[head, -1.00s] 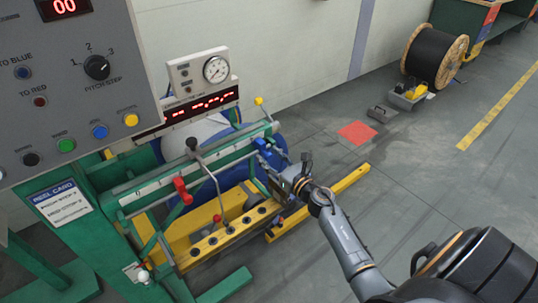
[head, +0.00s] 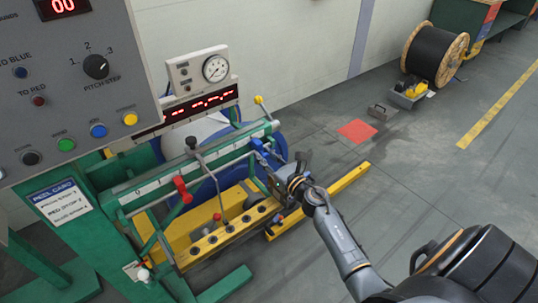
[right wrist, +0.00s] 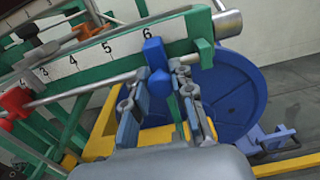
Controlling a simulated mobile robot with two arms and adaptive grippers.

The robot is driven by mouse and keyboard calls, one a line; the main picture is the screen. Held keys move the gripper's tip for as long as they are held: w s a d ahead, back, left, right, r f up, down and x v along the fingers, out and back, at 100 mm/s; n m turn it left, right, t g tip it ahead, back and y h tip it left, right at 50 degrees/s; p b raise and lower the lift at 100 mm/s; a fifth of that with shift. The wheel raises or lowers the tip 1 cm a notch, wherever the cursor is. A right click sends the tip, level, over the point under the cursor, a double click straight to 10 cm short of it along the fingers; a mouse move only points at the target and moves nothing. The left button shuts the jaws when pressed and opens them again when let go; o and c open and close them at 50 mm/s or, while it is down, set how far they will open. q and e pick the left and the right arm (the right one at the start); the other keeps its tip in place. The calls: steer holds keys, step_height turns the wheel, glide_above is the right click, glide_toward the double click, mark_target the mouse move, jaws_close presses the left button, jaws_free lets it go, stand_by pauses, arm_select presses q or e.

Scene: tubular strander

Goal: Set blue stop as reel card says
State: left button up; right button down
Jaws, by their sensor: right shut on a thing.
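The blue stop (head: 264,150) sits on the rail of the scale at its right end. In the right wrist view the blue stop (right wrist: 155,56) is just right of the 6 mark. My right gripper (head: 270,168) reaches it from the lower right. In the right wrist view its fingers (right wrist: 157,82) are on either side of the stop's lower part, closed on it. The red stop (head: 182,190) is further left on the same rail. The reel card (head: 63,202) hangs on the green frame at left; its small lines are too blurred to read surely. My left gripper is out of view.
A control panel (head: 75,105) with a pitch step knob (head: 96,66) and coloured buttons fills the upper left. A black-knobbed lever (head: 206,170) rises beside the rail.

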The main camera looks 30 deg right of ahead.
steer(key=a, duration=1.1)
steer(key=shift+s, duration=0.45)
steer(key=c, duration=1.1)
jaws_free()
steer(key=s+d, duration=0.1)
steer(key=s, duration=1.1)
